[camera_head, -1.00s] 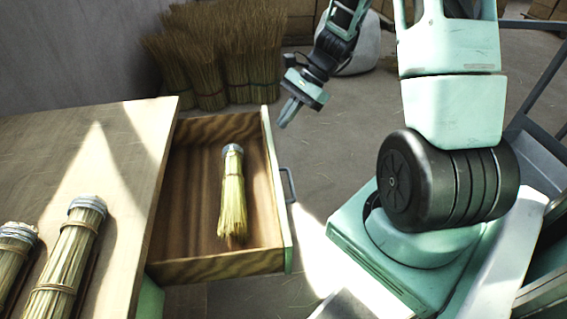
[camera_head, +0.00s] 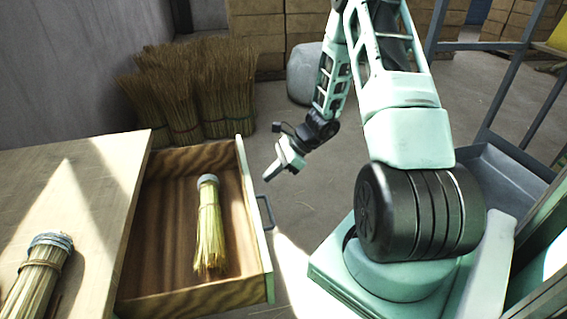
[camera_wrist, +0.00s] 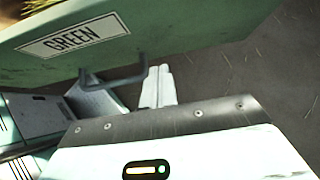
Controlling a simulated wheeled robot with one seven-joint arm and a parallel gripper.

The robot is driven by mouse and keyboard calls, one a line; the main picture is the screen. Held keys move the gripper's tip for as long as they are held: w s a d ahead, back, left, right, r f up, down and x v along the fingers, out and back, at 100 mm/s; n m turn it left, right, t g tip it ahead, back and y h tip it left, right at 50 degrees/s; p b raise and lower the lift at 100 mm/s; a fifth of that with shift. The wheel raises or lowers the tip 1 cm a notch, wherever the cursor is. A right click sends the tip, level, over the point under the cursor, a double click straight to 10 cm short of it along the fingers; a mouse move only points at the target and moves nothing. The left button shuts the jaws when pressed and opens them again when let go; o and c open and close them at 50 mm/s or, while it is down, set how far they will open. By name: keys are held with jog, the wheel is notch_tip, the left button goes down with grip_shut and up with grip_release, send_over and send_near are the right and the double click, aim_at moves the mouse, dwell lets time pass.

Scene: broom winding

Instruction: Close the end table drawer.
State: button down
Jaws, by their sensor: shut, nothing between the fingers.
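The end table drawer (camera_head: 252,222) is pulled out from the right side of the wooden end table (camera_head: 95,205). A short straw broom head (camera_head: 209,228) lies inside it. The drawer's green front also shows in the wrist view (camera_wrist: 185,22), with a label reading GREEN (camera_wrist: 74,37) and a dark handle (camera_wrist: 117,77). The handle (camera_head: 265,213) is on the outer side of the front in the head view. My gripper (camera_head: 280,173) is shut and empty, outside the drawer front and beyond the handle. In the wrist view its fingers (camera_wrist: 158,88) appear close to the handle; I cannot tell whether they touch.
Another straw broom head (camera_head: 38,275) lies on the tabletop at the left. Upright straw bundles (camera_head: 195,95) stand against the wall behind the drawer, with cardboard boxes (camera_head: 258,35) and a grey sack (camera_head: 303,75) further back. The floor right of the drawer is open up to my base.

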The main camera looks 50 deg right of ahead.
jog(key=shift+w+a+r, duration=0.1)
jog(key=shift+w+a, duration=0.45)
jog(key=shift+a, duration=0.2)
jog(key=shift+w+a+r, duration=0.1)
jog(key=shift+w+a, duration=0.4)
jog(key=shift+a, duration=0.25)
